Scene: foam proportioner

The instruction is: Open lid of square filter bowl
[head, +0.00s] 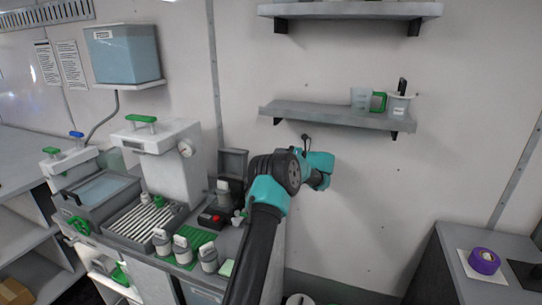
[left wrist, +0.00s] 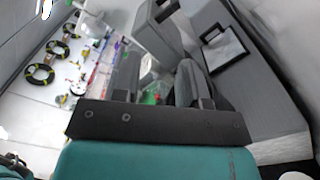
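I cannot tell for sure which box is the square filter bowl. A grey square box with a pale blue, see-through top (head: 104,188) sits on the bench at the left of the head view; that top looks shut. A green clamp (head: 79,225) is on its front. One teal and black arm of mine rises from the bottom middle, its wrist in front of the wall and well right of that box; its fingers are hidden there. In the left wrist view my left gripper (left wrist: 157,88) has its two dark fingers apart, with nothing clearly held between them.
A slatted tray (head: 147,219), a white housing with a gauge (head: 160,160) and several white-capped bottles crowd the bench. A wall shelf (head: 335,115) carries cups. A right-hand table holds a purple roll (head: 484,261). The wall area between is clear.

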